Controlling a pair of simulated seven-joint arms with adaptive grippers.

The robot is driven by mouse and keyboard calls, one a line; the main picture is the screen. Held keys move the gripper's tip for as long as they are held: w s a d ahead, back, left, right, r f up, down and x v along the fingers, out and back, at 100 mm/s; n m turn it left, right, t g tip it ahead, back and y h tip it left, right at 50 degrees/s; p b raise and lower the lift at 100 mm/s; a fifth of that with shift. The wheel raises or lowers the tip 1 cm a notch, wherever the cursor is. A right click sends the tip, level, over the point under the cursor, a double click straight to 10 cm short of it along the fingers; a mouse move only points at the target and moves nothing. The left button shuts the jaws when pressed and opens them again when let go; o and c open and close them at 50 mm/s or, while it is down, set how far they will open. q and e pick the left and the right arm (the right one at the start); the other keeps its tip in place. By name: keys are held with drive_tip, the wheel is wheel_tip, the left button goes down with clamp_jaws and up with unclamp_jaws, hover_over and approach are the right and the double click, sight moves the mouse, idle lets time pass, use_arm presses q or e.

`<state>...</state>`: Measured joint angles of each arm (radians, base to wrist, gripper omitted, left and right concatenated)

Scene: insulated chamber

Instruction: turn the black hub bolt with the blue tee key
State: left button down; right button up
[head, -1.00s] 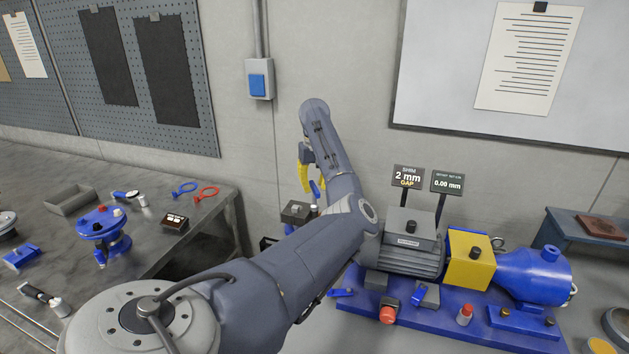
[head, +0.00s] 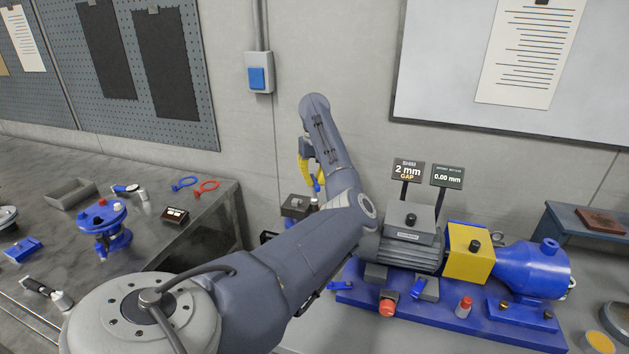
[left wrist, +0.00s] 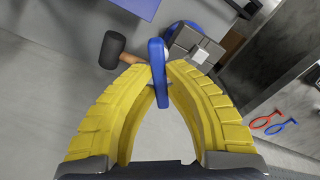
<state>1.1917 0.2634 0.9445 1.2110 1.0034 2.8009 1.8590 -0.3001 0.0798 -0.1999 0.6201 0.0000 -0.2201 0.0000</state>
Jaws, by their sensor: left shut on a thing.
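My left gripper (head: 314,184) has yellow ribbed fingers and shows partly behind my forearm. In the left wrist view its fingertips (left wrist: 160,78) are shut on the blue tee key (left wrist: 157,62), whose long blue part stands between them. The key also shows as a small blue piece in the head view (head: 317,186). A blue round hub (head: 100,220) stands on the left bench with small coloured bolts on top. At this size I cannot tell its black bolt clearly. My right gripper is not in view.
A grey block stand (head: 297,203) is close below the gripper; it shows in the left wrist view (left wrist: 196,44), near a black-headed mallet (left wrist: 113,48). The grey motor (head: 411,245) and yellow guard (head: 468,262) are at right. Red (head: 206,186) and blue (head: 184,183) ring-handled tools lie on the bench.

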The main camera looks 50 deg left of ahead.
use_arm(q)
drive_tip(key=shift+m, duration=0.7)
drive_tip(key=shift+r, duration=0.15)
drive_tip(key=shift+r, duration=2.3)
drive_tip(key=shift+r, duration=0.1)
